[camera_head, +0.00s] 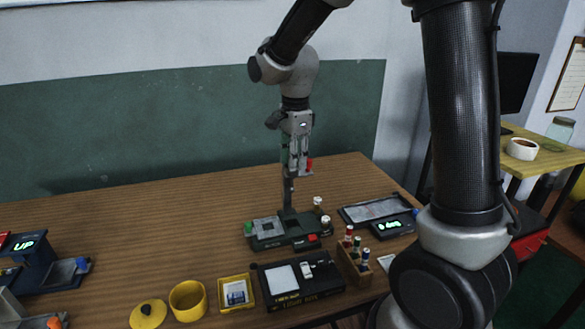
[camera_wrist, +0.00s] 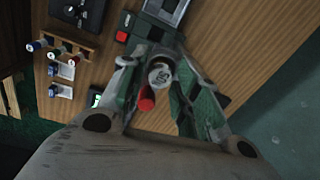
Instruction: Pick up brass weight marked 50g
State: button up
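A cylinder with a pale top marked "50" (camera_wrist: 160,74) shows between the fingers in the wrist view, with a gap on either side. My gripper (camera_head: 298,172) points down above the back of the dark device in the head view. In the wrist view my gripper (camera_wrist: 157,66) has its fingers spread. In the head view two small pale-topped pieces, one behind (camera_head: 317,202) and one in front (camera_head: 325,221), stand right of the device. I cannot tell which one carries the 50 mark. A red piece (camera_wrist: 146,98) shows beside the fingers; whether it belongs to the gripper is unclear.
The dark device (camera_head: 268,232) with an upright column stands close below the gripper. A scale (camera_head: 391,225) and a wooden rack (camera_head: 352,262) of capped bottles stand to its right. A light box (camera_head: 300,292) and yellow pot (camera_head: 188,300) are in front. The back left tabletop is clear.

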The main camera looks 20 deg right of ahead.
grip_shut()
jog(key=shift+r, duration=0.1)
